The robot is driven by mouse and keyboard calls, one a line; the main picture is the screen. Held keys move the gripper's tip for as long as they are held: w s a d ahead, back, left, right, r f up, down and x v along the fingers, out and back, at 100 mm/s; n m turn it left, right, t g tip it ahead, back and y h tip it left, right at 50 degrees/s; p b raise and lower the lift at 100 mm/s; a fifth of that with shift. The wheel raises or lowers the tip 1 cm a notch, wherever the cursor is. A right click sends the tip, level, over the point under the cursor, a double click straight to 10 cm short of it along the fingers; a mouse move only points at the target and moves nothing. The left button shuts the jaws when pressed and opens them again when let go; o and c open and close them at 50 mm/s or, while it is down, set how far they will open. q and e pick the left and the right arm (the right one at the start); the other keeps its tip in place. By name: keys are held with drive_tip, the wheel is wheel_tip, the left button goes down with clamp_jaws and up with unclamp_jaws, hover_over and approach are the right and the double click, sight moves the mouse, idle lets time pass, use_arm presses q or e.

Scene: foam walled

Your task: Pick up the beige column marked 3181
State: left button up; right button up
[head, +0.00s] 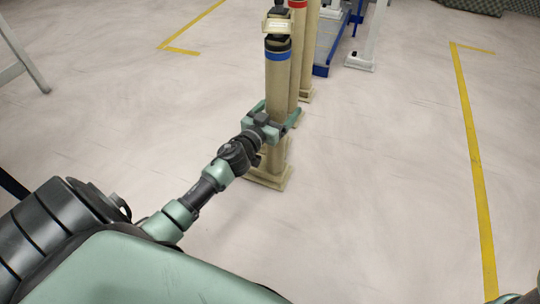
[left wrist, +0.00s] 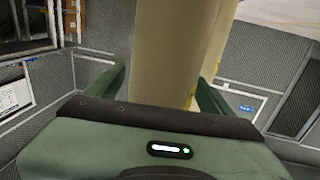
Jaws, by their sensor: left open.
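A beige column (head: 278,85) with a blue band and a dark top stands upright on a square base in the head view. A small pale label sits at its top; I cannot read the number on it. My left gripper (head: 276,115) is at the column's lower half, with one finger on each side. In the left wrist view a beige column (left wrist: 172,50) rises between the two green fingers (left wrist: 165,88). The left gripper is open around the column; the wrist housing hides the column's lower part there.
A similar beige column with a red band (head: 298,45) stands close behind, and another beige column (head: 310,45) behind that. A blue-framed rack (head: 325,45) and a white stand (head: 370,40) are farther back. Open floor lies left and right, with yellow lines (head: 470,130).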

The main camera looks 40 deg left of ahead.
use_arm(q)
drive_tip(key=shift+w, duration=0.25)
clamp_jaws()
drive_tip(key=shift+r, duration=0.2)
drive_tip(key=shift+r, duration=0.1)
